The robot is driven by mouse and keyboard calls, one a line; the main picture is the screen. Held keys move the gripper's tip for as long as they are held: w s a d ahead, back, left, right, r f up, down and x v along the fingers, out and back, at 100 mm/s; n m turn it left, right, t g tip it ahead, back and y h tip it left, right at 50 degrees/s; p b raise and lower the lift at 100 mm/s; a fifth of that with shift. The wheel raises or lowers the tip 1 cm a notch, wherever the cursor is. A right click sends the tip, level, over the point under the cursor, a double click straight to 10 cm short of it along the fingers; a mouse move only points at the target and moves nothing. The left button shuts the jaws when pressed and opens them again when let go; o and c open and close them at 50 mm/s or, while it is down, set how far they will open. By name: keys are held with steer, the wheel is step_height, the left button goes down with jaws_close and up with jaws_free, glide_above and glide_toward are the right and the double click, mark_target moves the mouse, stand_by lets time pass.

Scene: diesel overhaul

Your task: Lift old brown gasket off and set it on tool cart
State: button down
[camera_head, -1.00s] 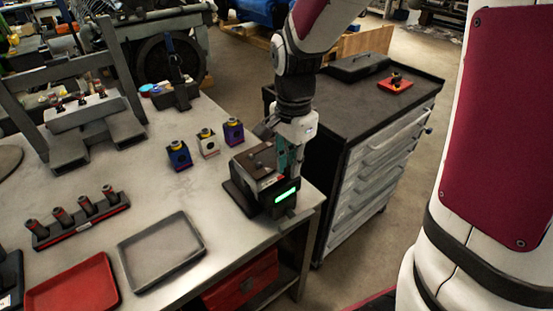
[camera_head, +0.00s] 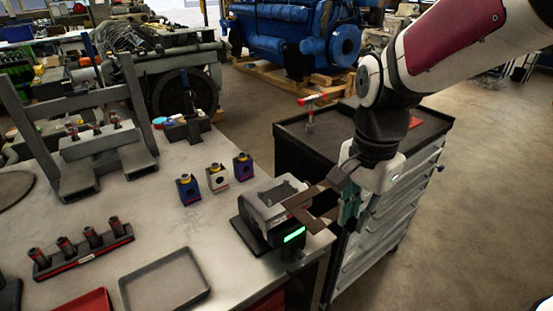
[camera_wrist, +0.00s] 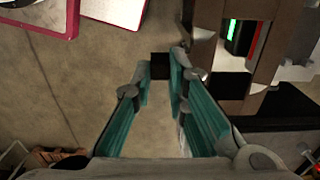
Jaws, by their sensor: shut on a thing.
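The old brown gasket (camera_head: 303,206) is a flat frame, off the grey metal block (camera_head: 268,202) and held tilted just beyond its right side. My gripper (camera_head: 345,188) is shut on the gasket near one edge, over the gap between workbench and tool cart. In the wrist view the gasket (camera_wrist: 201,48) extends to the right of my teal fingers (camera_wrist: 165,80), and the block's green display shows through its opening. The tool cart (camera_head: 290,135) is black-topped with grey drawers, behind and right of the gripper. My arm hides part of its top.
A red item (camera_head: 416,122) lies on the cart top, partly behind my arm. A red-and-white tool (camera_head: 311,100) shows near the cart's far left edge. Three small coloured blocks (camera_head: 217,178) and a grey tray (camera_head: 165,279) are on the workbench. The floor to the right is clear.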

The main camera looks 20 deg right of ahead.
steer(key=shift+s+d+r+p, duration=0.3)
steer(key=shift+s+d+r, duration=0.1)
steer(key=shift+s, duration=0.2)
steer(key=shift+s+d+r+p, duration=0.25)
steer(key=shift+s+d+r, duration=0.15)
steer(key=shift+s, duration=0.25)
steer(key=shift+s+d+r+p, duration=0.3)
steer(key=shift+s+r, duration=0.1)
steer(key=shift+s, duration=0.2)
steer(key=shift+r, duration=0.1)
step_height(320, 180, up, 3)
steer(key=shift+f+p, duration=0.15)
steer(key=shift+p, duration=0.85)
steer(key=shift+w, duration=0.1)
